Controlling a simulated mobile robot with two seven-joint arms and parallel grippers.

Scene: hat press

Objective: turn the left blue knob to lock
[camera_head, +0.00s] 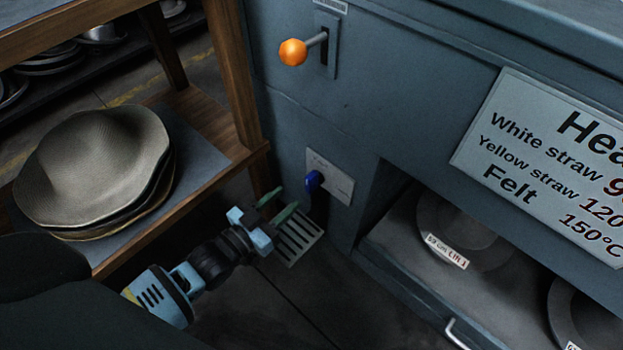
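The blue knob (314,182) sits on a pale plate (338,186) low on the front of the blue-grey press, near its left edge. The small lettering on the plate is too small to read. My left gripper (281,205) is just left of and slightly below the knob. Its two greenish fingers are spread apart with nothing between them, and they point toward the knob. A gap shows between the fingertips and the knob. My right gripper is not in view.
A lever with an orange ball (293,52) sticks out above the knob. A wooden shelf (248,100) with stacked hats (95,165) stands at left. A vent grille (299,240) lies below the gripper. An open bay (400,245) with round moulds is at right.

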